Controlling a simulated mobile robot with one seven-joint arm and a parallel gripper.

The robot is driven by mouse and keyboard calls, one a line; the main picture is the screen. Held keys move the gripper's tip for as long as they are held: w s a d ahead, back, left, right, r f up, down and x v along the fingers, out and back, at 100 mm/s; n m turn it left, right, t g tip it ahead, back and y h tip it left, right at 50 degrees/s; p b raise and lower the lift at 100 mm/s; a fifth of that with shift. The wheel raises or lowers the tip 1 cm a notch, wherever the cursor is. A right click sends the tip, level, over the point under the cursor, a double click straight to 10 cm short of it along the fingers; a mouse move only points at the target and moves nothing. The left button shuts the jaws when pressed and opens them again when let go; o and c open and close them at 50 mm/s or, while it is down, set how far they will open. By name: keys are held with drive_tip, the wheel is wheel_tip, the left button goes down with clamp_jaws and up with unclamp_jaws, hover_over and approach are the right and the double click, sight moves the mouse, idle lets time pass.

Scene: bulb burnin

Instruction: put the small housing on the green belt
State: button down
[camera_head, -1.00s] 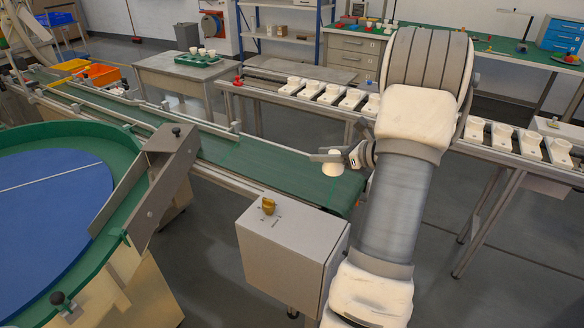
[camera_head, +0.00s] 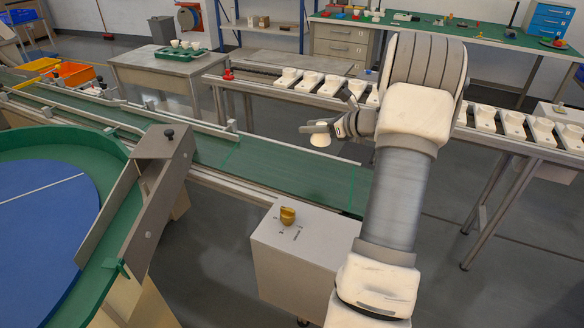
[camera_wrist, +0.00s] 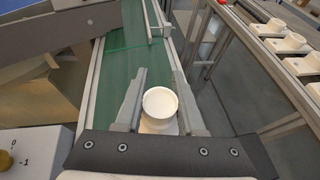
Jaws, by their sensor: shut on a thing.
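My gripper (camera_head: 318,129) is shut on the small housing (camera_head: 320,140), a white cup-like piece. In the wrist view, the housing (camera_wrist: 160,103) sits between the two grey fingers, its round open rim facing the camera. The green belt (camera_head: 285,178) runs from the upper left to its near end beside my arm. In the wrist view, the belt (camera_wrist: 118,88) passes behind the fingers, and the housing appears held above it, apart from its surface. The exact height is hard to tell.
A grey control box (camera_head: 305,255) with a yellow knob (camera_head: 287,216) stands in front of the belt. A rail rack (camera_head: 270,84) with several white housings runs behind. A metal guide (camera_head: 150,190) and a blue round table (camera_head: 40,215) are left. The near stretch of belt is clear.

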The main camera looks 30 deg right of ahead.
drive_tip(key=b, duration=0.4)
hover_over(274, 162)
wheel_tip(274, 162, down, 7)
drive_tip(key=shift+f+b, duration=0.6)
drive_tip(key=shift+f, duration=1.35)
drive_tip(key=shift+f, duration=0.15)
drive_tip(key=c, duration=0.5)
unclamp_jaws()
drive_tip(key=shift+s+d+r, duration=0.1)
drive_tip(key=shift+s+r, duration=0.2)
drive_tip(key=shift+r, duration=0.05)
drive_tip(key=p+v, duration=0.2)
drive_tip(key=v, duration=0.9)
drive_tip(key=shift+s+p, duration=0.2)
drive_tip(key=shift+p, duration=0.15)
